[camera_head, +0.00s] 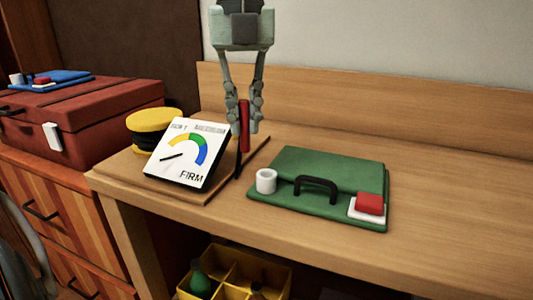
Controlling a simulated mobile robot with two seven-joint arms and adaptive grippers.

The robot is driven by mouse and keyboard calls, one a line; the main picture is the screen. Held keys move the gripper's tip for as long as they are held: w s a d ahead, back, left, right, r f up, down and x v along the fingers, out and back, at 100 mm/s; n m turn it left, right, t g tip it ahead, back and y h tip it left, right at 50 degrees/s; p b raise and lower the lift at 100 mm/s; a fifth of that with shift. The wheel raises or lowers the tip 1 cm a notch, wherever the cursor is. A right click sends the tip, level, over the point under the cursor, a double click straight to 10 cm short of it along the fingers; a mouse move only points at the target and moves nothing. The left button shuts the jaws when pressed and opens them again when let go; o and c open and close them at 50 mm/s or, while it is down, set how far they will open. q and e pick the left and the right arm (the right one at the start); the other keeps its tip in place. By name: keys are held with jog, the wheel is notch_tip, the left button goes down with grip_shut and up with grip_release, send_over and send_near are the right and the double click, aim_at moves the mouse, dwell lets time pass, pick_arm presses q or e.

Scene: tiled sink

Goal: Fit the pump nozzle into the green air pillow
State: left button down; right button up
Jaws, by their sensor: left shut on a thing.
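The green air pillow (330,166) lies flat on the wooden bench. It has a white round port (266,181) at its left front, a black handle (316,186) at its front middle, and a red block on a white base (368,204) at its right front corner. My left gripper (244,112) points down, shut on the upright red pump nozzle (244,128). The nozzle is above and left of the port, apart from the pillow. A thin black piece (238,168) shows below it; whether they are joined is unclear. My right gripper is out of view.
A gauge marked FIRM (186,155) leans on a wooden board (118,171), with a yellow and black round thing (152,126) behind it. A red case (90,112) stands at left. A yellow divided crate (240,270) sits below. Bench right of the pillow is clear.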

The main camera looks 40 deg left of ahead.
pick_arm(q)
jog(key=d+f, duration=0.1)
jog(key=f, duration=0.1)
jog(key=w+d+f, duration=0.1)
jog(key=d+f, duration=0.1)
jog(key=f, duration=0.1)
jog(key=shift+w+d+f, duration=0.1)
jog(key=shift+w+f, duration=0.1)
jog(key=shift+f, duration=0.3)
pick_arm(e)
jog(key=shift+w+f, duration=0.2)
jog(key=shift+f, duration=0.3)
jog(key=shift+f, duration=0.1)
pick_arm(q)
jog(key=shift+f, duration=0.2)
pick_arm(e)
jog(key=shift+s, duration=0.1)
pick_arm(q)
jog(key=c, duration=1.7)
grip_release()
jog(key=shift+o, duration=0.8)
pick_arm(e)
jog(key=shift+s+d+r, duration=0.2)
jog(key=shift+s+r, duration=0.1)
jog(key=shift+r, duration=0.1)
